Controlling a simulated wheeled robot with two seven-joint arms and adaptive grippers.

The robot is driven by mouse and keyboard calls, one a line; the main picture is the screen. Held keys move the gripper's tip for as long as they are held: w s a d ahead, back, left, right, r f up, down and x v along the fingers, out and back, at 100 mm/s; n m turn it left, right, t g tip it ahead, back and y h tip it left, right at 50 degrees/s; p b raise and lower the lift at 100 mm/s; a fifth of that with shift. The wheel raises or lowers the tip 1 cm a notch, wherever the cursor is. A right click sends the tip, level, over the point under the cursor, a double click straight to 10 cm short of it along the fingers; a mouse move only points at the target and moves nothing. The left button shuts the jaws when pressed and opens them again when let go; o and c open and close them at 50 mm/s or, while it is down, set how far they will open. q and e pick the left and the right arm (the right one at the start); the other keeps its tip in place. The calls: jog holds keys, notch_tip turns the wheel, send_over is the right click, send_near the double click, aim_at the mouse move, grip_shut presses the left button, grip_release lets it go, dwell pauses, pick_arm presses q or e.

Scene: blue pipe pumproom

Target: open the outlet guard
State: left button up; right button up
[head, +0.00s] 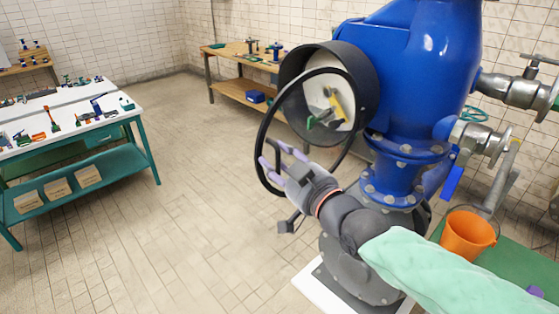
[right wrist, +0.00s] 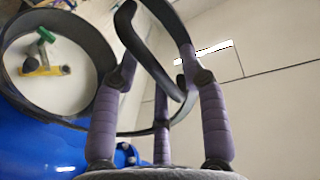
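The outlet guard (head: 266,143) is a black ring at the mouth of the dark round outlet (head: 287,66) on the blue pump body. It stands at an angle to the mouth, with a gap at its left side. Its ring and curved black handle also show in the right wrist view (right wrist: 143,45). My right gripper (head: 277,158) is at the guard's lower left. In the right wrist view its purple padded fingers (right wrist: 160,75) are spread, with the handle between them. Whether they touch it firmly is unclear. My left gripper is not in view.
Inside the outlet is a pale face with a yellow and green fitting (head: 334,105). An orange bucket (head: 467,236) stands at the right. A tool table (head: 125,160) and a wooden bench (head: 225,52) stand farther off. The tiled floor to the left is clear.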

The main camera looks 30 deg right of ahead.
jog(key=shift+s, duration=0.1)
jog(key=s, duration=0.7)
jog(key=shift+d, duration=0.3)
jog(key=shift+s, duration=0.1)
dwell(0.5)
